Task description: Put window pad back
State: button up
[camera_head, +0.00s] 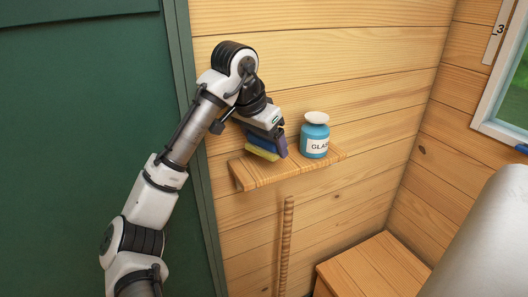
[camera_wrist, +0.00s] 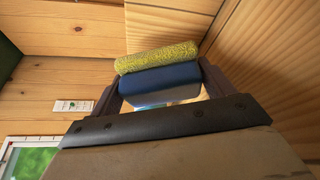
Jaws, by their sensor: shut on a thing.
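The window pad (camera_head: 262,152) has a yellow sponge-like face and a blue body, and it is at the left half of a small wooden wall shelf (camera_head: 256,179). I cannot tell whether its yellow underside touches the shelf. My gripper (camera_head: 266,139) is shut on the pad, reaching down from the upper left. In the wrist view the pad (camera_wrist: 160,78) lies across between the two fingers of my gripper (camera_wrist: 160,86), with its yellow face outward.
A blue jar (camera_head: 314,141) with a pale lid and a label stands on the shelf just right of the pad. A wooden stick (camera_head: 285,245) stands below the shelf. A wooden box (camera_head: 375,268) is at the lower right, a window (camera_head: 505,95) at the right.

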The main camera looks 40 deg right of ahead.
aim_at(264, 167)
notch_tip(264, 167, down, 4)
jog(key=shift+r+p, duration=0.2)
jog(key=shift+p, duration=0.3)
jog(key=shift+w+f+p, duration=0.15)
jog(key=shift+p, duration=0.15)
jog(key=shift+f, duration=0.3)
jog(key=o, duration=0.9)
jog(key=b+v, duration=0.1)
jog(key=v, duration=1.1)
jog(key=shift+r, duration=0.2)
